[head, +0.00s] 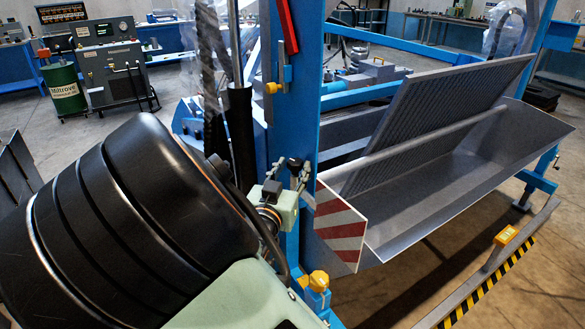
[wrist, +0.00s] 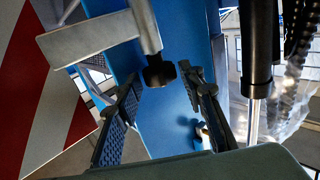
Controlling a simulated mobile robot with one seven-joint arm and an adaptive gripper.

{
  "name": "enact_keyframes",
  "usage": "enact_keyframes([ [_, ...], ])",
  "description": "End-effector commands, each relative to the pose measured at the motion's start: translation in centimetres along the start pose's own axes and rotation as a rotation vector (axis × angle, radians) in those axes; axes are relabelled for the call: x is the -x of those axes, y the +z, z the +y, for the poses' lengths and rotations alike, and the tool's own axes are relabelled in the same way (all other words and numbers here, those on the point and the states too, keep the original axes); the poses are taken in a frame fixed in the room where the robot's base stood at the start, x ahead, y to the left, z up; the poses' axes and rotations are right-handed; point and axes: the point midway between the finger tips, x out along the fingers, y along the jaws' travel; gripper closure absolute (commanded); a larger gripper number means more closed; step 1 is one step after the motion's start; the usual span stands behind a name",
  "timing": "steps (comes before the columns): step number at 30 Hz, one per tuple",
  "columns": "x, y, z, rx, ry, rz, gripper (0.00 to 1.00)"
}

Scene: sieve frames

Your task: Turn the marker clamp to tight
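The marker is a red and white striped plate (head: 341,227) on the blue post; part of it fills the left of the wrist view (wrist: 45,95). A grey metal bracket (wrist: 100,38) reaches across above my gripper. A small black knob (wrist: 159,74), which looks like the clamp's handle, hangs at the bracket's end. My gripper (wrist: 163,88) is open, with a pad on either side below the knob and visible gaps to it. I cannot tell how deep the knob sits between the tips. In the head view my gripper (head: 297,172) is small beside the post, and the knob is hard to separate from the fingers.
The blue post (head: 320,110) stands right behind my gripper. A black and chrome cylinder (wrist: 258,70) and a hose run close by on the right in the wrist view. Yellow knobs (head: 318,281) sit lower and higher on the post. A grey trough (head: 460,170) extends right.

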Motion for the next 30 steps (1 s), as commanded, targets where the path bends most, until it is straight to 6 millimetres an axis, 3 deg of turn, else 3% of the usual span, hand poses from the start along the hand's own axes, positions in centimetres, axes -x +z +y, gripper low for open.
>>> enact_keyframes([
  [8, 0.03, 0.0, -0.01, 0.0, 0.0, 0.0, 0.94],
  [30, -0.22, -0.6, -0.85, -0.003, 0.264, 0.01, 0.94],
])
